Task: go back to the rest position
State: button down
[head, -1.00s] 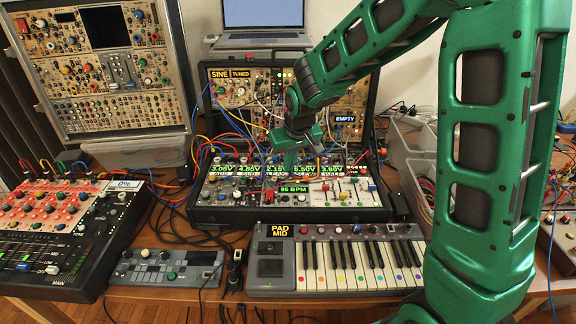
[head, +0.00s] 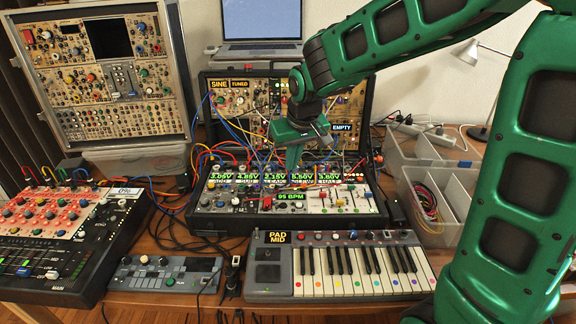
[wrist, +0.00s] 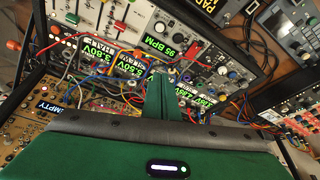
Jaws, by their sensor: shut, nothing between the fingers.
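My green gripper (head: 291,162) hangs from my arm above the middle of the open synth case (head: 290,217), near the lower panel's row of green voltage displays. It is shut and holds nothing. In the wrist view my closed fingers (wrist: 160,88) point at the panel with the voltage displays and the 95 BPM display (wrist: 161,46). Patch cables (head: 240,130) in several colours run around and behind the fingers. Whether a cable touches the gripper I cannot tell.
A keyboard (head: 350,265) labelled PAD MID and a small grey box (head: 165,274) stand in front. A red-and-black mixer (head: 60,232) is at left, a laptop (head: 262,22) behind. A clear divided bin (head: 432,190) with cables is at right, a lamp (head: 480,58) behind it.

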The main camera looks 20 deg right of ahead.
dwell(0.3)
jog(key=s+d+r+m+g+h, duration=0.15)
jog(key=s+d+m, duration=0.25)
jog(key=s+d, duration=1)
jog(key=s+d+m+g, duration=0.1)
jog(key=s+d, duration=0.2)
jog(key=s, duration=0.6)
jog(key=s+d+f+m+g+y, duration=0.1)
jog(key=s+d+m, duration=0.1)
jog(key=s, duration=0.7)
jog(key=shift+s+d+f+m+g, duration=0.3)
jog(key=shift+s+d+g, duration=0.05)
jog(key=shift+d, duration=0.35)
jog(key=shift+y, duration=0.25)
jog(key=shift+w+f, duration=0.25)
jog(key=shift+w, duration=0.4)
